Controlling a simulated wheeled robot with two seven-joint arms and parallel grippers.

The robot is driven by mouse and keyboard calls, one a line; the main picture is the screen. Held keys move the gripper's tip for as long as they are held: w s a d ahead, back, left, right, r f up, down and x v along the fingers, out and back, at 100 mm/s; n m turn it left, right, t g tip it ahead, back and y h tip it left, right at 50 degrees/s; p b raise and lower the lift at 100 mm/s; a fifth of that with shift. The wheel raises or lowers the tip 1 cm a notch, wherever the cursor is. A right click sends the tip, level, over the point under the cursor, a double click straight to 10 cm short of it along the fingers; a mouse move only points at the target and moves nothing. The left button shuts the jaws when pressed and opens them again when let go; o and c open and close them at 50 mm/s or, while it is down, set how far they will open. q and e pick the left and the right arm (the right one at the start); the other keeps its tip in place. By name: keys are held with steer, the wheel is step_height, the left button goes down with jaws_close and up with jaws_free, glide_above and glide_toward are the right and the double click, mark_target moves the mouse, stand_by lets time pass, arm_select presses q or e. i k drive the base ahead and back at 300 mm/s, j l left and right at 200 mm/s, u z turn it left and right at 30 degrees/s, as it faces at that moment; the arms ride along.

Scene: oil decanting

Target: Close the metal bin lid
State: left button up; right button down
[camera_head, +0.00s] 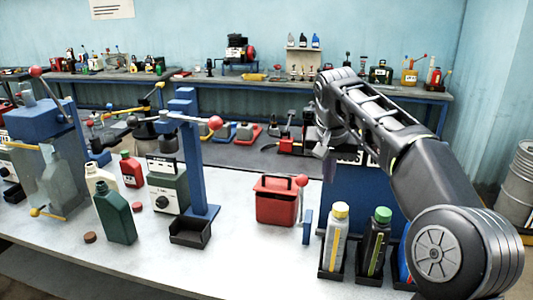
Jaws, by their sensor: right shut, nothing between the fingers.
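A red bin (275,208) stands on the grey-white workbench in the middle of the view. Its top (276,184) is red with a dark handle and seems to lie flat across it; I cannot tell whether the lid is fully shut. My right arm comes in from the right and bends down at the wrist. My right gripper (325,151) is shut and empty, above and to the right of the red bin, apart from it. It is small and partly lost against the dark things behind it. My left gripper is not in view.
A blue stand (187,130) with a red-knobbed lever rises left of the bin. Bottles in black trays (333,245) stand at the front right. A green bottle (116,217) stands at the left. The bench front (235,262) is clear. A metal drum (518,195) stands far right.

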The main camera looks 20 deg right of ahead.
mark_target(270, 182)
steer(key=i, duration=1)
